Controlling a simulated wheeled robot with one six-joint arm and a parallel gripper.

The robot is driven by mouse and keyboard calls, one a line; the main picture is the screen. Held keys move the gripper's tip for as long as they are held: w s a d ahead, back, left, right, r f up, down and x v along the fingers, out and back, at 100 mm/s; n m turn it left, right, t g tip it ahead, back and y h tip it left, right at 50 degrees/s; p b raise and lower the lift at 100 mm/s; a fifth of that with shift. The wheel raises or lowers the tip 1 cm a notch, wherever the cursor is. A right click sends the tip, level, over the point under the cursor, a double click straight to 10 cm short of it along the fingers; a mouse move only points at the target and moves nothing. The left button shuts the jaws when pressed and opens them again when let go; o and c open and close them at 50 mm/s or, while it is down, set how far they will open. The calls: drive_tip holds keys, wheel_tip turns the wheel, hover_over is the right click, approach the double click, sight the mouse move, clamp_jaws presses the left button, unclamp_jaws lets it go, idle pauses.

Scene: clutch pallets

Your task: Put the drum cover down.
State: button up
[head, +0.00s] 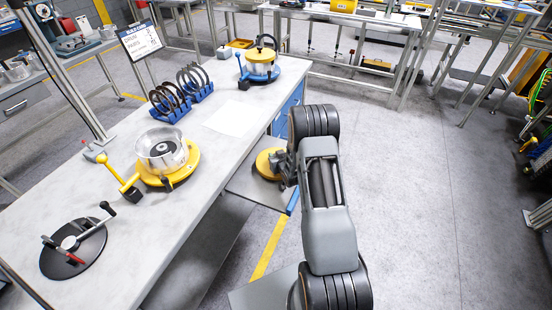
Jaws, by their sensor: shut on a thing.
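My gripper (281,165) is at the end of my arm, low beside the bench, over a round yellow piece (265,160). The fingers are small and partly hidden by my wrist. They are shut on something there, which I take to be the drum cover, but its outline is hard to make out. The yellow piece is over a grey flat surface (243,186) at the bench's right side; I cannot tell whether they touch. On the bench, an open metal drum (161,150) sits on a yellow round base (190,169).
The long grey bench (122,265) holds a black disc with a crank (73,249), blue racks of dark rings (196,83), a white sheet (231,118) and a covered unit on a blue base (262,64). A yellow-handled lever (130,192) stands left of the drum. The right floor is clear.

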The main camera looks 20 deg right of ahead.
drive_tip(key=shift+s+f, duration=0.3)
drive_tip(key=shift+f, duration=0.25)
drive_tip(key=o, duration=1)
drive_tip(key=shift+s+f, duration=0.1)
drive_tip(key=shift+f, duration=0.05)
drive_tip(key=shift+c, duration=0.2)
drive_tip(key=shift+r+p, duration=0.35)
drive_tip(key=shift+r, duration=0.05)
drive_tip(key=d+r+b+v, duration=0.1)
drive_tip(key=v, duration=1)
drive_tip(key=s+a+r+g, duration=0.3)
drive_tip(key=s+a+r, duration=0.1)
drive_tip(key=r, duration=0.5)
drive_tip(key=s+a+r+g, duration=0.4)
drive_tip(key=s+a+r, duration=0.1)
drive_tip(key=r, duration=0.3)
drive_tip(key=s+a+r+g, duration=0.2)
drive_tip(key=s+a+r, duration=0.2)
drive_tip(key=s, duration=0.5)
drive_tip(key=shift+s+r+n+y, duration=0.25)
drive_tip(key=shift+n+y, duration=0.05)
drive_tip(key=shift+y, duration=0.1)
